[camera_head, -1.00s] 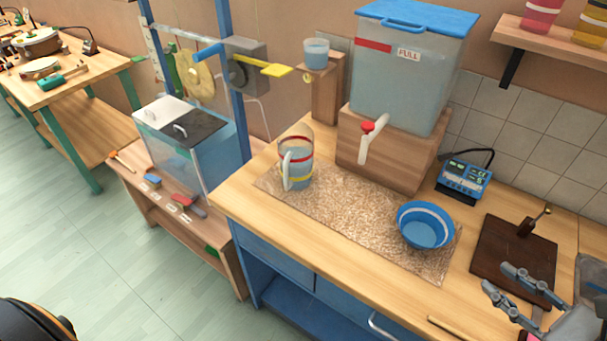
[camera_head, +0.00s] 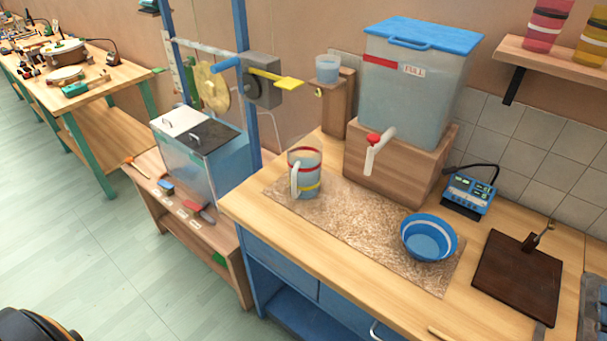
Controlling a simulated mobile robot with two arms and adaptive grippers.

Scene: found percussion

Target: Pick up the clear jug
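The clear jug (camera_head: 307,176) stands upright on the left end of the speckled mat (camera_head: 352,226) on the wooden counter. It has a red band near the top, a yellow band lower down and a whitish handle on its left side. It seems to hold bluish liquid. Nothing touches it. Neither of my grippers shows in the head view.
A blue bowl (camera_head: 428,238) sits on the mat's right end. A large tank (camera_head: 415,85) with a white tap (camera_head: 378,150) stands on a wooden block (camera_head: 398,160) behind. A blue meter (camera_head: 468,193) and a dark board (camera_head: 517,275) lie to the right. The mat's middle is clear.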

